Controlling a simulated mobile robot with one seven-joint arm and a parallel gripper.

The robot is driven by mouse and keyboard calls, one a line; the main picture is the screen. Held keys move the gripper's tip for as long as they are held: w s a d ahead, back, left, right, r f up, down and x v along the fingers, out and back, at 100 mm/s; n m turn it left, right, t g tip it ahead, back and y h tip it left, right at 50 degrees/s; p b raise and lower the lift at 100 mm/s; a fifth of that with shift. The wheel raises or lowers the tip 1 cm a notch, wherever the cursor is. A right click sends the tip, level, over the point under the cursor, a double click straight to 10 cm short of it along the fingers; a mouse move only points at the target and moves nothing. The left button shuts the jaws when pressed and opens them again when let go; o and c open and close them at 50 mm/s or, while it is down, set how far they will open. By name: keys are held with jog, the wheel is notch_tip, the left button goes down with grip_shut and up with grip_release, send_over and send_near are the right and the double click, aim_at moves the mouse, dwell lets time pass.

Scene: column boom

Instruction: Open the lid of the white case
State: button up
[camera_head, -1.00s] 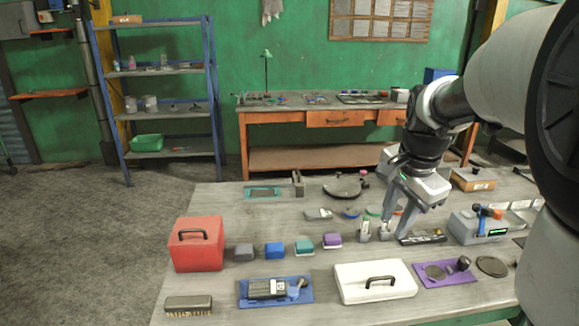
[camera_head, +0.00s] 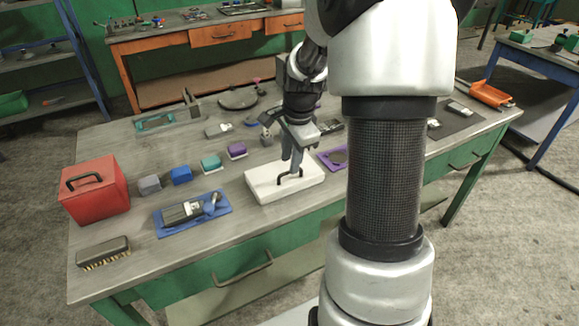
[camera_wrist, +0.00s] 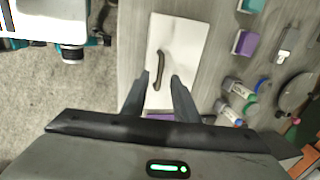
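The white case (camera_head: 264,189) lies closed on the grey workbench, with a dark curved handle (camera_head: 283,180) on its top. My gripper (camera_head: 290,164) is over the case, fingers pointing down near the handle.
A red box (camera_head: 97,200) stands at the left of the workbench (camera_head: 140,265). A blue tray (camera_head: 170,222), a teal block (camera_head: 211,163) and a purple block (camera_head: 237,151) lie left of the case. A purple mat (camera_head: 328,160) is close on its right.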

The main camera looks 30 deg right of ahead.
jog(key=shift+w+f, duration=0.15)
jog(key=shift+f, duration=0.6)
jog(key=shift+w+f, duration=0.1)
jog(key=shift+f, duration=0.6)
jog(key=shift+c, duration=0.4)
grip_shut()
jog(key=shift+r, duration=0.1)
